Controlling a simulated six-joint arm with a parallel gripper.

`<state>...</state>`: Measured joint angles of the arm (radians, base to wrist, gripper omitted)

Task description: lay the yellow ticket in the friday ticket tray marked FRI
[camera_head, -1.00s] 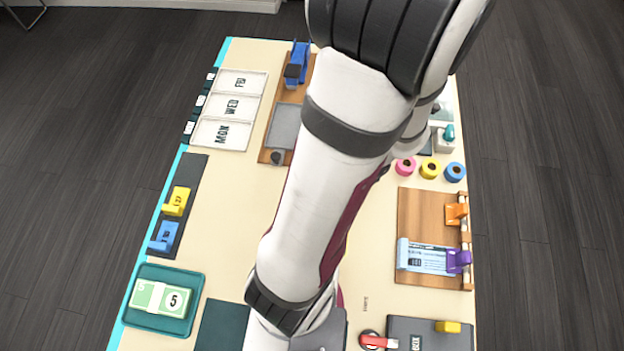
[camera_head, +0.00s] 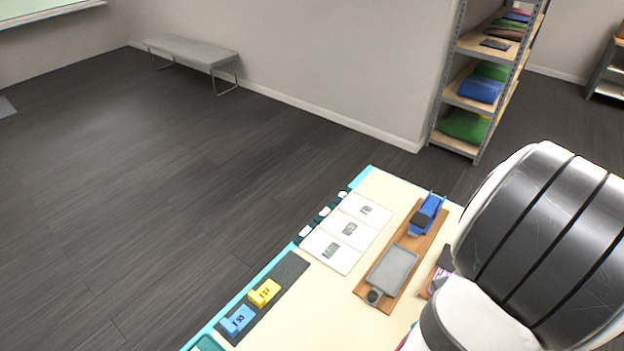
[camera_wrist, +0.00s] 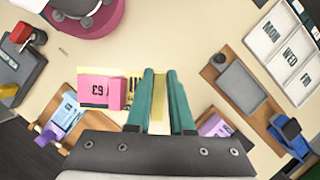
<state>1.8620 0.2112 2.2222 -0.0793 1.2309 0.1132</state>
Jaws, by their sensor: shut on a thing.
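My gripper (camera_wrist: 162,78), with its teal fingers, is shut on the yellow ticket (camera_wrist: 160,112) in the wrist view. The ticket shows as a narrow yellow strip between the fingers; much of it is hidden. The friday ticket tray marked FRI (camera_head: 378,212) is the farthest of three white trays in the head view, and empty. It also shows at the right of the wrist view (camera_wrist: 297,87), well to the right of my gripper. In the head view the gripper is out of frame, and only part of my arm shows at the right.
The WED tray (camera_head: 361,239) and MON tray (camera_head: 343,264) adjoin the FRI tray. A wooden board (camera_head: 413,264) with a grey pad and a blue device (camera_head: 428,214) lies beside them. A pink block (camera_wrist: 97,92) stands left of my gripper in the wrist view.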

